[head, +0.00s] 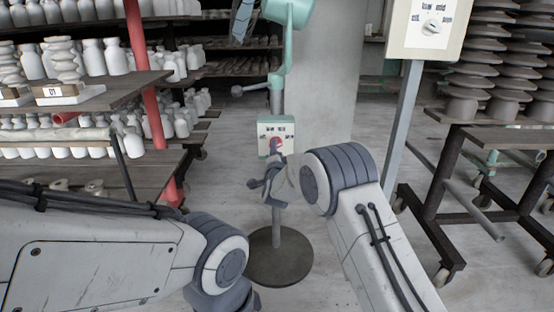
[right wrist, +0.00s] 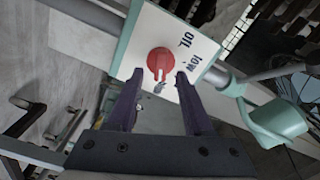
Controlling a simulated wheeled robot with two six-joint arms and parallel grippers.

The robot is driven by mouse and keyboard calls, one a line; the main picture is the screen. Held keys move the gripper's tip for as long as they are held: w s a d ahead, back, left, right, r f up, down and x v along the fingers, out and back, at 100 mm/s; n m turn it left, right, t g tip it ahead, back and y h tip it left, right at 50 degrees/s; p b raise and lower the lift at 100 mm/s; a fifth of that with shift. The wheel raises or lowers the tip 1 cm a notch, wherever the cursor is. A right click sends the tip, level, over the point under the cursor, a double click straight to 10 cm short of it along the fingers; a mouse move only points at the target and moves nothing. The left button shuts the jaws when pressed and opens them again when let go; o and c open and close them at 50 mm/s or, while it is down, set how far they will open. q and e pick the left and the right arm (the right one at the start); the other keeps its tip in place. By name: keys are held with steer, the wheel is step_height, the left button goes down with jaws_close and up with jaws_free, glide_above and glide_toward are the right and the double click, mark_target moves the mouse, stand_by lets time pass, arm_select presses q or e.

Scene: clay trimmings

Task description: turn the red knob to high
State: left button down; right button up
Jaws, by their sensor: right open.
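The red knob (head: 275,143) sits on the front of a small pale control box (head: 287,129) on a stand. In the right wrist view the round knob (right wrist: 160,61) has a raised ridge, and "OFF" and "low" are readable beside it. I cannot tell which label it points at. My right gripper (head: 268,186) is in front of the box in the head view. In the right wrist view its open fingers (right wrist: 160,76) straddle the knob's near side, with nothing held; contact is unclear. My left arm shows at the lower left, but its gripper is out of view.
A second panel with a white knob (head: 432,27) stands on a post (head: 403,130) at the right. Shelves of pale bottles (head: 70,100) fill the left. A wheeled rack (head: 450,190) with stacked discs is at the right. The stand's round base (head: 280,265) rests on open floor.

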steer(key=s+p, duration=0.1)
steer(key=s, duration=0.6)
steer(key=shift+s, duration=0.4)
steer(key=s+a+n+g+y, duration=0.2)
steer(key=s+a+n+g, duration=0.3)
steer(key=s, duration=0.5)
steer(key=s+a+n+g+y, duration=0.3)
steer(key=s+n+g, duration=0.25)
steer(key=s, duration=0.45)
steer(key=s+d+f+n+g+h, duration=0.15)
steer(key=s+d+n+g, duration=0.35)
steer(key=s, duration=0.8)
steer(key=s+d+f+n+g+h, duration=0.15)
steer(key=s+d+n, duration=0.4)
steer(key=s, duration=0.85)
step_height(320, 180, up, 38)
steer(key=s+d+g+h+p, duration=0.1)
steer(key=d+p, duration=0.1)
steer(key=p, duration=3.6)
steer(key=shift+r, duration=0.15)
